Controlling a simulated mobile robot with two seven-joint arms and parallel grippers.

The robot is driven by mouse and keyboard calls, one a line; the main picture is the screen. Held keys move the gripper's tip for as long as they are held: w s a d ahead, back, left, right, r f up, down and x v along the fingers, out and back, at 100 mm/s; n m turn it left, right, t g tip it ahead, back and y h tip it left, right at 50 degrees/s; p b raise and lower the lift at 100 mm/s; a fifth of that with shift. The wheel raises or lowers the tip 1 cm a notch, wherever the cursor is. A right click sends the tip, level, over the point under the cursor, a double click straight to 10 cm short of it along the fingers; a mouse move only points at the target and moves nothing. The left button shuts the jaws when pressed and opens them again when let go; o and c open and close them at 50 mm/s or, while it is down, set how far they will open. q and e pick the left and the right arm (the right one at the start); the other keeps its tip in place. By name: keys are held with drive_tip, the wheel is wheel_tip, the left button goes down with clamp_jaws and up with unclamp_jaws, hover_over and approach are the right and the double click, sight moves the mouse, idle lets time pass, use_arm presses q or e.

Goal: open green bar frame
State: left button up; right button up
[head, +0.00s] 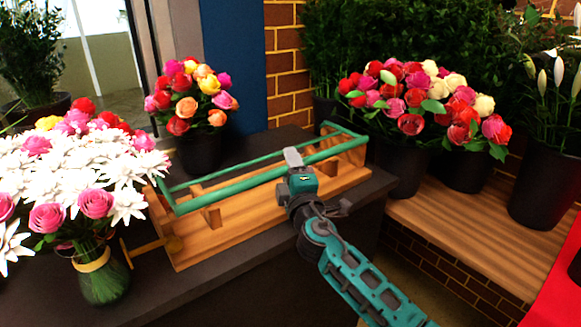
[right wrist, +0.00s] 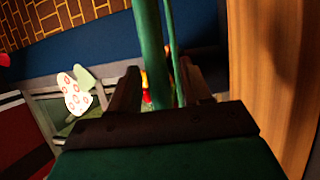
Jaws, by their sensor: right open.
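The green bar frame (head: 235,187) lies along the top of a long wooden stand (head: 235,233) on a dark counter. It has a front bar and a rear bar joined at the ends. My right gripper (head: 292,160) is at the middle of the front bar. In the right wrist view, the green bar (right wrist: 150,50) runs between the two open fingers of my right gripper (right wrist: 160,88), with a gap to each finger. The gripper body hides part of the bar in the head view. My left gripper is not in view.
A white and pink bouquet in a glass vase (head: 103,275) stands close to the stand's left end. A black flower bucket (head: 200,152) is behind it. More buckets (head: 400,172) stand to the right on a wooden shelf (head: 465,235). The counter front (head: 240,290) is clear.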

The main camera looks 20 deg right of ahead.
drive_tip(key=shift+c, duration=0.4)
drive_tip(key=c, duration=0.8)
clamp_jaws()
drive_tip(key=shift+r, duration=0.1)
